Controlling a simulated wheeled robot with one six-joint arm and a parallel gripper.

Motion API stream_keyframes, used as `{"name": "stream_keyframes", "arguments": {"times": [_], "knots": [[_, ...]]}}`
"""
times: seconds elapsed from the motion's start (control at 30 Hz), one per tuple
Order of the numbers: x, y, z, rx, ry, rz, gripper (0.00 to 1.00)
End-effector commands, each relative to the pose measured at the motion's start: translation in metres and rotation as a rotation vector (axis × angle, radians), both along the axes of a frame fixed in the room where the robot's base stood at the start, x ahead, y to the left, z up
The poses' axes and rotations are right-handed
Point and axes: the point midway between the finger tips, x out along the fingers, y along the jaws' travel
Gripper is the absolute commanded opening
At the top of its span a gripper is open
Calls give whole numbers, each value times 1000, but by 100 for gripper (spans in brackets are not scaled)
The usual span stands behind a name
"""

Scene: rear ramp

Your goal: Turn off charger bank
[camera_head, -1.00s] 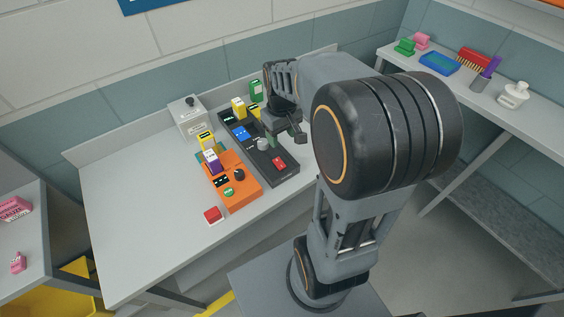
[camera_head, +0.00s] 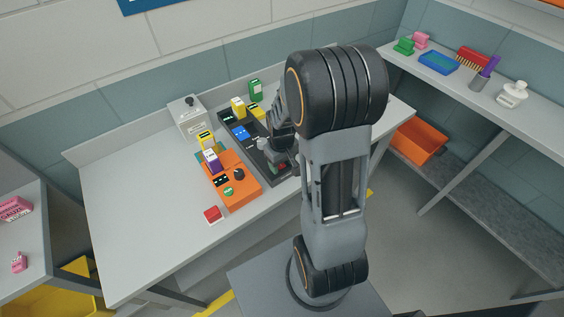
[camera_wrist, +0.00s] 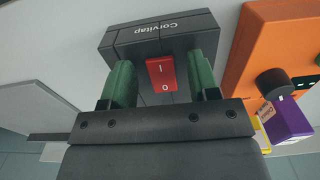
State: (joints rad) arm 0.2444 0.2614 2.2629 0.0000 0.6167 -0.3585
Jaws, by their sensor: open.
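A long black charger bank (camera_head: 253,151) lies on the grey bench, with batteries at its far end. In the wrist view its near end (camera_wrist: 195,27) bears the label "Corvitap". A red rocker switch (camera_wrist: 161,80) marked I and O sits on it; which side is pressed in I cannot tell. My gripper (camera_wrist: 163,88) is open over this end, its two green-padded fingers on either side of the switch, with gaps to it. In the head view my gripper (camera_head: 280,161) largely covers the switch.
An orange charger (camera_head: 242,190) with a black knob and batteries lies close left of the black bank. A red block (camera_head: 213,215) sits near the bench's front edge. A grey box (camera_head: 188,119) with a black knob stands behind. The bench's left part is clear.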

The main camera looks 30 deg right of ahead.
Motion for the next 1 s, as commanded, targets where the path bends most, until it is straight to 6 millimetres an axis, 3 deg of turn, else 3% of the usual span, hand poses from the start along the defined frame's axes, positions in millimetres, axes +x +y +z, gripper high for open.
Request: {"name": "stream_keyframes", "arguments": {"times": [0.27,0.8,1.0], "knots": [[0,0,-1,0,0,0,55],[0,0,-1,0,0,0,6],[3,1,4,-8,96,2,6]]}}
